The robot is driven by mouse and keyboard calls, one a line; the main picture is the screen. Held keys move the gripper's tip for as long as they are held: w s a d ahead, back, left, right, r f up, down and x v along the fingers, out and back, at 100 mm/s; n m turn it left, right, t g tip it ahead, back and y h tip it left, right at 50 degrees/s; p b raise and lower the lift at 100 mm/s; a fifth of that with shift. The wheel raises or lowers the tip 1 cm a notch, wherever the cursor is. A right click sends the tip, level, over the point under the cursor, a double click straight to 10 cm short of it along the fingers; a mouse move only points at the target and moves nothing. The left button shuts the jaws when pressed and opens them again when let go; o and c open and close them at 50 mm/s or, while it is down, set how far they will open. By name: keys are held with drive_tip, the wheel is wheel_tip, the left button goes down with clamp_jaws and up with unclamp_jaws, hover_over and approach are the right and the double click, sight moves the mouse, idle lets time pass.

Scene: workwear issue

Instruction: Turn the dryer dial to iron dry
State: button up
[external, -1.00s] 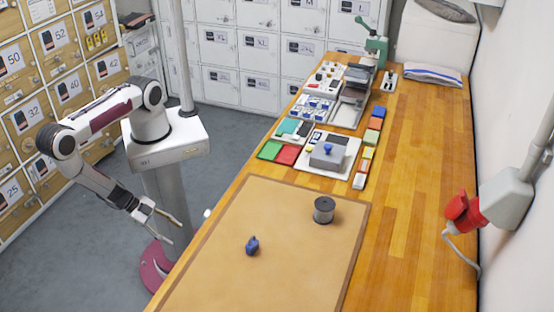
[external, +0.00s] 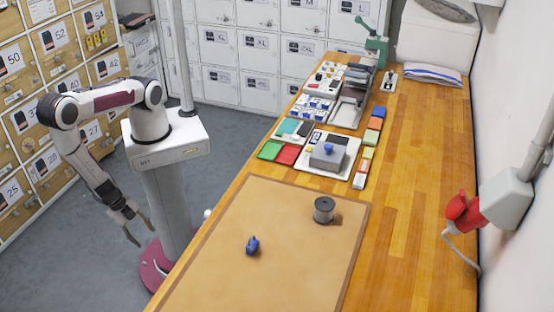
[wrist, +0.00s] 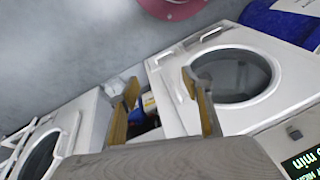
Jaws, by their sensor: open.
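My gripper (external: 138,228) hangs low and open in the external view, left of the workbench and above the grey floor. In the wrist view my gripper (wrist: 160,78) shows two spread tan-padded fingers with nothing held. A white front-loading machine with a round dark door (wrist: 232,75) is beyond the fingers, tilted in the picture. A second white machine with a round door (wrist: 40,150) is at the lower left. I cannot tell which is the dryer. A dark display reading "min" (wrist: 302,155) is at the lower right, cut off. No dial can be made out.
The wooden workbench (external: 410,200) holds a brown mat (external: 285,255), a blue item (external: 252,245), a grey spool (external: 323,210) and trays. Numbered lockers (external: 50,60) stand left. A blue bundle (wrist: 280,25) and small containers (wrist: 148,103) are near the machines.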

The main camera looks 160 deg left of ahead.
drive_tip(key=shift+s+d+r+h, duration=0.1)
drive_tip(key=shift+d+r+h, duration=0.3)
drive_tip(key=shift+d+r, duration=0.3)
drive_tip(key=shift+d+f, duration=0.1)
drive_tip(key=shift+f, duration=0.05)
